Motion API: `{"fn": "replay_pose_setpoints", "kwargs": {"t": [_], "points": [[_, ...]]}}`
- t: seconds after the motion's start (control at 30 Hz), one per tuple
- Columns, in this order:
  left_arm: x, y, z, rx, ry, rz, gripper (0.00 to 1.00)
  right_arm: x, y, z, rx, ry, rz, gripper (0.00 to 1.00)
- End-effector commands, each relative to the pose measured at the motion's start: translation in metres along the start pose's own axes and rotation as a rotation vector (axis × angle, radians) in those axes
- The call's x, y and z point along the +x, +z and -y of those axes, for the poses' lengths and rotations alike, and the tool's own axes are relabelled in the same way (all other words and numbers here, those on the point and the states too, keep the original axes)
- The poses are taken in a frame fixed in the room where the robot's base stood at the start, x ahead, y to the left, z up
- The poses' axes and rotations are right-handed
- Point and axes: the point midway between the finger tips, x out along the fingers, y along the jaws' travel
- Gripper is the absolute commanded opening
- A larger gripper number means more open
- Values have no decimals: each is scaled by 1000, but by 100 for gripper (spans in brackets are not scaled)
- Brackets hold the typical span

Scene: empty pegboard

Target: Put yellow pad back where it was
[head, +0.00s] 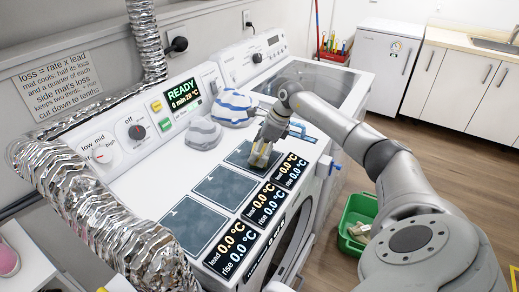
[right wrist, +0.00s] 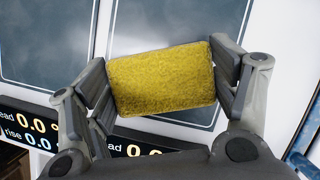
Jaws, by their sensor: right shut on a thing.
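The yellow pad (right wrist: 160,80) is a rough sponge-like block. My right gripper (right wrist: 163,85) is shut on it, with one finger at each short end. In the head view the right gripper (head: 262,150) points down at the far dark mat (head: 239,155), and the pad (head: 258,160) shows only partly between the fingers. I cannot tell whether the pad touches the mat. Two more dark mats, the middle one (head: 225,187) and the near one (head: 193,225), lie bare in the same row. My left gripper is not in view.
Displays reading 0.0 °C (head: 232,240) line the machine's front edge. A silver duct (head: 120,235) runs along the left. A green bin (head: 353,215) stands on the floor at right.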

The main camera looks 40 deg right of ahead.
Motion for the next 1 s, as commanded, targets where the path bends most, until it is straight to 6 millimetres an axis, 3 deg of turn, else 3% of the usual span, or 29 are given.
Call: {"fn": "replay_pose_setpoints", "kwargs": {"t": [0.07,0.1,0.27,0.73,1.0], "points": [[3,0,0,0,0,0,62,3,-1,0,0,0,0,57],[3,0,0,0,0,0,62,3,-1,0,0,0,0,81],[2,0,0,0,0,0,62,2,-1,0,0,0,0,100],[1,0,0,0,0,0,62,-5,0,1,0,-2,1,100],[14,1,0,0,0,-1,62,-56,0,1,-2,-5,3,100]]}}
